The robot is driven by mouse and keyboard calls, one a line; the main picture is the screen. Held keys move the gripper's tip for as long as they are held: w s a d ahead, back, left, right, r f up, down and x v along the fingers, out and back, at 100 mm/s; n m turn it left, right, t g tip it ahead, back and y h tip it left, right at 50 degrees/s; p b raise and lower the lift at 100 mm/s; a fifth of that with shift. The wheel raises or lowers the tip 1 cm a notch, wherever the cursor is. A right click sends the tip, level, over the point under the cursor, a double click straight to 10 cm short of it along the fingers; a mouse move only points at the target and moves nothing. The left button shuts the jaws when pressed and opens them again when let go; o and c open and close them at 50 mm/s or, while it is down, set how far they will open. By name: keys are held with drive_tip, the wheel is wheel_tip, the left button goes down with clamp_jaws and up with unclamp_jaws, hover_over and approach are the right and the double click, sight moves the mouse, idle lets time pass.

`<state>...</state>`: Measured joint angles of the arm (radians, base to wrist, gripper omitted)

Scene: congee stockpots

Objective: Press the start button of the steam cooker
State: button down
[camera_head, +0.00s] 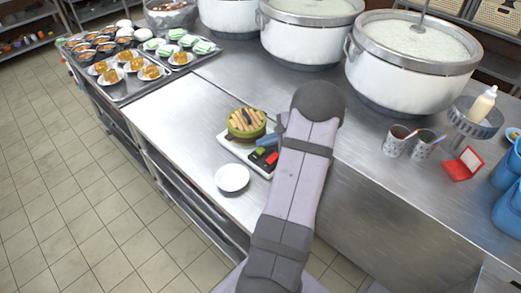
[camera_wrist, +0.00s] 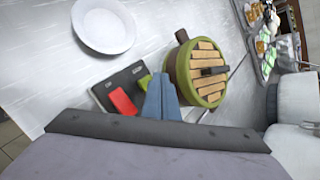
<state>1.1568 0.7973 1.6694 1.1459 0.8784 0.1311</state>
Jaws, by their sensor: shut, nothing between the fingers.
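The steam cooker (camera_head: 246,124) stands on the steel counter, a round green pot with a wooden-slat lid; it also shows in the wrist view (camera_wrist: 196,72). Its pale base carries a black control panel (camera_wrist: 118,87) with a red button (camera_wrist: 122,102) and a green button (camera_wrist: 144,80). In the head view the red button (camera_head: 271,158) and green button (camera_head: 260,151) lie beside the pot. My gripper (camera_wrist: 158,82) has blue fingers, shut and empty, over the panel edge by the green button, partly covering it. I cannot tell whether they touch.
A white plate (camera_head: 232,178) lies in front of the cooker; it also shows in the wrist view (camera_wrist: 104,25). Large stockpots (camera_head: 412,62) stand behind on the right. A tray (camera_head: 127,92) of food dishes is at the left. Cups (camera_head: 396,141) and a red box (camera_head: 462,164) stand right.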

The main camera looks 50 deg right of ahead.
sight(264, 151)
drive_tip(key=shift+f, duration=0.2)
idle(0.6)
drive_tip(key=shift+f+b, duration=0.25)
drive_tip(key=shift+b, duration=0.25)
drive_tip(key=shift+f+b, duration=0.45)
idle(0.7)
drive_tip(key=shift+r, duration=0.2)
drive_tip(key=shift+r+p, duration=0.55)
drive_tip(key=shift+r, duration=0.15)
drive_tip(key=shift+r+p, duration=1.7)
drive_tip(key=shift+r, duration=0.8)
